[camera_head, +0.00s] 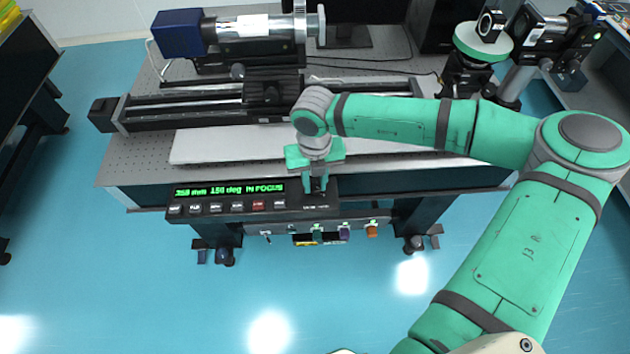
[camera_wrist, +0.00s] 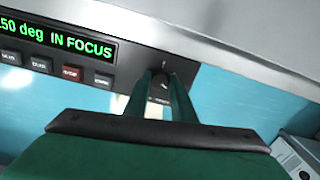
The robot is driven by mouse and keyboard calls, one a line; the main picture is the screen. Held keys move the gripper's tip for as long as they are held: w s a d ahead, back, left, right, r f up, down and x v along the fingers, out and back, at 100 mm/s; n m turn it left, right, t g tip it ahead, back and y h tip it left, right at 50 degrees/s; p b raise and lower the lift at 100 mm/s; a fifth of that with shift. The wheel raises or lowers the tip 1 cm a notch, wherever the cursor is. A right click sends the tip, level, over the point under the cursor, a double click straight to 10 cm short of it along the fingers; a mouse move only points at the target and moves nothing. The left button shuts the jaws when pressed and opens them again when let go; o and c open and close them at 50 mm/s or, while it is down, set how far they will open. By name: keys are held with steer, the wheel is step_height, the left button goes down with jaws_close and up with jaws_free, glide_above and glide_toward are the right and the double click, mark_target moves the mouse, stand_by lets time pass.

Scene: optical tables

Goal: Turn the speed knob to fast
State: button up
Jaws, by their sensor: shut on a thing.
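The control panel (camera_head: 225,208) runs along the front edge of the optical table. Its green display (camera_head: 230,190) ends in "150 deg IN FOCUS", which also shows in the wrist view (camera_wrist: 85,47). My gripper (camera_head: 316,186) points down at the panel's right end. In the wrist view its two green fingers are shut on a dark knob (camera_wrist: 159,88), one on each side. A small light mark shows just above the knob. The fingers partly hide the knob and its labels, so I cannot read its setting.
Lower coloured controls, including an orange one (camera_head: 372,231), sit on a front strip beneath. A rail stage (camera_head: 180,113) and a blue-ended instrument (camera_head: 180,33) stand behind.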

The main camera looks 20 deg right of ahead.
mark_target(315, 186)
steer(key=shift+w+m, duration=0.15)
steer(key=shift+m, duration=0.35)
steer(key=o, duration=1.1)
steer(key=shift+c, duration=0.2)
steer(key=shift+r, duration=0.1)
step_height(315, 186, up, 11)
